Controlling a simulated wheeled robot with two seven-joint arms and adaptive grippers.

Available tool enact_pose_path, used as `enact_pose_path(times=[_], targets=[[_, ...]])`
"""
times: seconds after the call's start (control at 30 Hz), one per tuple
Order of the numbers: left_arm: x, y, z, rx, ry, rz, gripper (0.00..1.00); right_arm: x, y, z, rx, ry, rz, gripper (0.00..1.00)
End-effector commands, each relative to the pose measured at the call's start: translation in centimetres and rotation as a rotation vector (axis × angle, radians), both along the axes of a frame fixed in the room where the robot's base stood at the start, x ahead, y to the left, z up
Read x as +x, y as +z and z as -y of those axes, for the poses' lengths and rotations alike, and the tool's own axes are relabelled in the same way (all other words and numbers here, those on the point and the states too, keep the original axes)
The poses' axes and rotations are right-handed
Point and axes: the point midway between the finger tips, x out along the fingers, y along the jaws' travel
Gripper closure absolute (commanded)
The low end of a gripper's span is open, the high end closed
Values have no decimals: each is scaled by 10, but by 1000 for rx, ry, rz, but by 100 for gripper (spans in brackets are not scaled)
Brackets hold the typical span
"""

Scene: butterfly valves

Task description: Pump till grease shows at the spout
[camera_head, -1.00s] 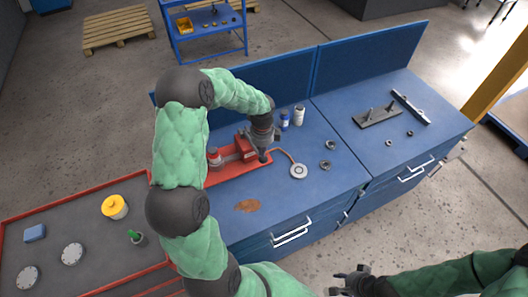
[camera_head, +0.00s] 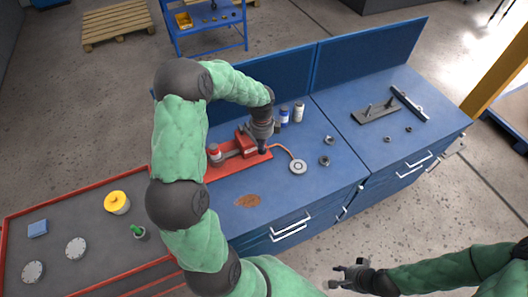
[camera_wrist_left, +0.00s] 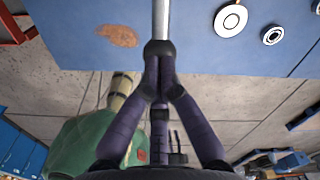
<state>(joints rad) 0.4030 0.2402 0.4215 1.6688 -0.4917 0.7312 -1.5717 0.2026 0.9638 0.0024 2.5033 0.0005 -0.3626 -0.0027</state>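The red pump (camera_head: 245,143) stands on a red base plate (camera_head: 222,170) on the blue bench. A copper-coloured hose curves from it to a round grey disc (camera_head: 298,167), which also shows in the left wrist view (camera_wrist_left: 230,19). No grease is discernible at the disc. My left gripper (camera_head: 262,148) is over the pump. In the left wrist view its fingers (camera_wrist_left: 158,78) are closed around the dark knob (camera_wrist_left: 158,49) of a silver lever (camera_wrist_left: 161,18). The pump body is hidden there. My right gripper (camera_head: 338,277) is open and empty, in front of the bench.
A brown patch (camera_head: 247,201) marks the bench top. Blue and white bottles (camera_head: 291,114) stand behind the hose, and metal rings (camera_head: 325,160) lie right of the disc. The bench front right is clear.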

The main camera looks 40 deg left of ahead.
Motion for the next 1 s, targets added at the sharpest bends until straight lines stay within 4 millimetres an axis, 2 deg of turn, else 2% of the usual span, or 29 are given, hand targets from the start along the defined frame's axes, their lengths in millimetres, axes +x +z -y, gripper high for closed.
enact_pose_path(times=[0.1, 0.9, 1.0], targets=[[-1, -13, 1, 0, -1, -1, 100, 0, -9, 0, 0, 0, 0, 61], [-6, -73, 11, 0, -1, -3, 100, 0, -50, 0, 0, 0, 0, 61], [-7, -75, 11, 0, -2, -2, 100, 0, -50, 0, 0, 0, 0, 61]])
